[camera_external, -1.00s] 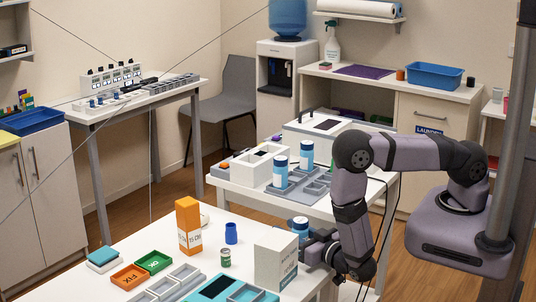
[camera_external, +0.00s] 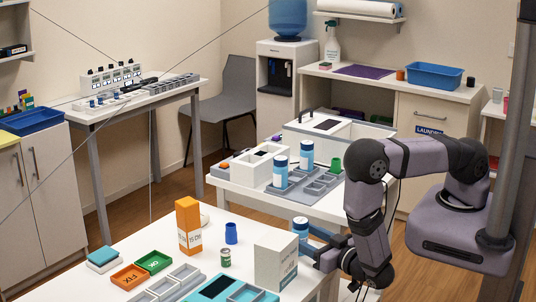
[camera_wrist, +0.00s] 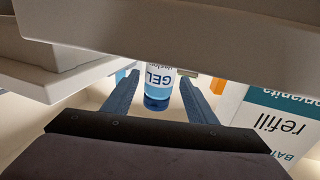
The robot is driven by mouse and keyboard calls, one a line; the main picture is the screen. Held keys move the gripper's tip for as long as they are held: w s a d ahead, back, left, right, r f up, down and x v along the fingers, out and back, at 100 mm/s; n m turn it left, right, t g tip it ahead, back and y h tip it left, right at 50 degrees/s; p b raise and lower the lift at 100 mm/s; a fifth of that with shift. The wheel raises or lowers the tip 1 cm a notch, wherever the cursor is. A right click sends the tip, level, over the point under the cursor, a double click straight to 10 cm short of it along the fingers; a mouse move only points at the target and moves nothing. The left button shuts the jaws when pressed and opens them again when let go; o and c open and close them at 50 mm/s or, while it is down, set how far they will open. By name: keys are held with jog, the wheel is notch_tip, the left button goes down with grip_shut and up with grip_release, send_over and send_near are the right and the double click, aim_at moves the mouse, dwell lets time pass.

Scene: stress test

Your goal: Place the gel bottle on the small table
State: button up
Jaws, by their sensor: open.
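The gel bottle (camera_external: 300,226), white and blue with a blue cap, stands behind a white box on the front table (camera_external: 130,232), near its right edge. In the wrist view the gel bottle (camera_wrist: 158,88) appears upside down, its "GEL" label showing, between the two spread fingers. My gripper (camera_external: 320,246) is open just right of the bottle in the external view; its fingers also show in the wrist view (camera_wrist: 158,98). Contact with the bottle cannot be told. A white table (camera_external: 222,184) stands behind the front one; which table is the small one is unclear.
The white refill box (camera_external: 275,262) stands close in front of the bottle; it also shows in the wrist view (camera_wrist: 270,118). An orange box (camera_external: 188,226) and a blue cup (camera_external: 231,233) stand to the left. The table behind holds a grey tray (camera_external: 300,187) with two similar bottles.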

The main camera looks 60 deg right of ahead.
jog(key=shift+o, duration=0.3)
jog(key=shift+v, duration=1.05)
jog(key=shift+w+d+f+b, duration=0.1)
jog(key=shift+w+f+b, duration=0.2)
jog(key=shift+b, duration=0.45)
jog(key=shift+w+d+b, duration=0.2)
jog(key=shift+w+b, duration=0.4)
jog(key=shift+b, duration=0.2)
jog(key=shift+w+r, duration=0.15)
jog(key=shift+r, duration=0.1)
jog(key=shift+x, duration=2.45)
jog(key=c, duration=1.3)
